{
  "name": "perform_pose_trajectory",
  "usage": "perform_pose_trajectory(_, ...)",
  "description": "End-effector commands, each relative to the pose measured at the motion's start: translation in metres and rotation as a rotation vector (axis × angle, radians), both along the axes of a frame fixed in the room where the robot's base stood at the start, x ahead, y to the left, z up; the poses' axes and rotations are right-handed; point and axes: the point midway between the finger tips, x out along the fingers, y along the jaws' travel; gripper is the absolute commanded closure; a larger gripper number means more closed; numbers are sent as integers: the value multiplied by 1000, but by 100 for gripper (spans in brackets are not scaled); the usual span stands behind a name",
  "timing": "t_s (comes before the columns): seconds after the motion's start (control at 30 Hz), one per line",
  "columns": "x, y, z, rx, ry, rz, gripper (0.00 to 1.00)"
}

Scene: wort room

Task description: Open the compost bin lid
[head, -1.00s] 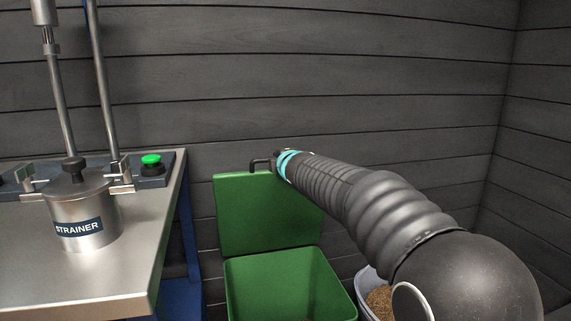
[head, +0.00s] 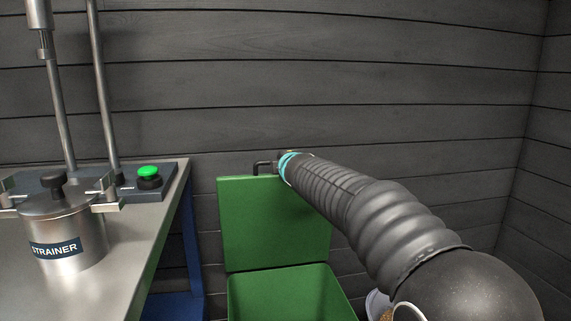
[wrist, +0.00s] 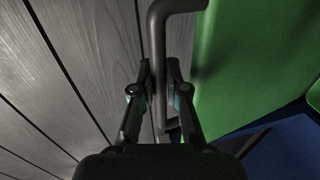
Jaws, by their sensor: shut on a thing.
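The green compost bin (head: 290,296) stands against the grey plank wall, its mouth open. Its green lid (head: 270,225) is swung up and stands about upright at the back of the bin; it also shows in the wrist view (wrist: 240,70). A dark bar handle (head: 263,165) sits at the lid's top edge. My gripper (wrist: 159,97) is shut on this handle (wrist: 158,45), with one finger on each side of the bar. In the head view my arm hides the gripper's fingers and the lid's upper right corner.
A steel table (head: 130,250) stands at the left, bearing a strainer pot (head: 62,225) and a green button (head: 149,173). A pale container (head: 378,303) is partly hidden under my arm, right of the bin. The plank wall is close behind the lid.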

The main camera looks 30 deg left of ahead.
Motion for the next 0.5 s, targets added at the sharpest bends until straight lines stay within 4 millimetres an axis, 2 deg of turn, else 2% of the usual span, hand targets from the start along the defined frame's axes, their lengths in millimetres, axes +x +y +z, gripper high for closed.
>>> perform_pose_trajectory(0.27,0,0,0,0,3,-1,100)
perform_pose_trajectory(0.3,0,0,0,0,3,-1,82)
perform_pose_trajectory(0.4,-1,1,0,0,2,0,61)
perform_pose_trajectory(0.5,-1,1,-1,-1,2,1,61)
